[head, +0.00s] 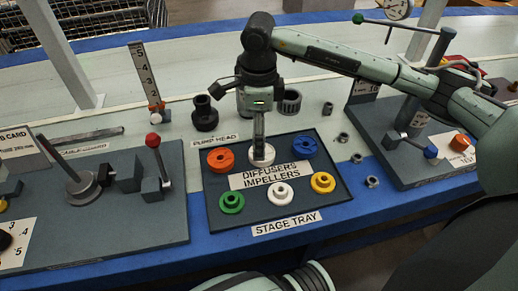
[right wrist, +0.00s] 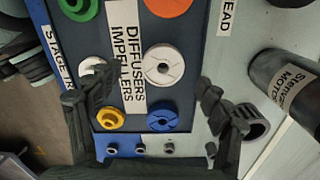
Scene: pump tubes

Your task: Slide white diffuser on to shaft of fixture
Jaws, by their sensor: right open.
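The white diffuser (head: 265,156) lies flat in the back row of the stage tray (head: 336,192), between orange and blue ones. It shows in the right wrist view (right wrist: 164,66) as a flat disc with a central hole. My right gripper (head: 260,158) hangs over it, pointing down. Its fingers (right wrist: 153,80) are spread to either side, with nothing held; contact cannot be told. One finger hides part of the diffuser in the head view. A fixture plate (head: 150,222) at left carries a metal disc with a slender tilted rod (head: 66,166), apparently the shaft. My left gripper is not in view.
An orange ring (head: 220,159) and a blue ring (head: 304,146) flank the diffuser closely. Green, white and yellow pieces (head: 322,182) stand in the front row. A red-ball lever (head: 153,142) rises on the left plate. Several nuts lie right of the tray.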

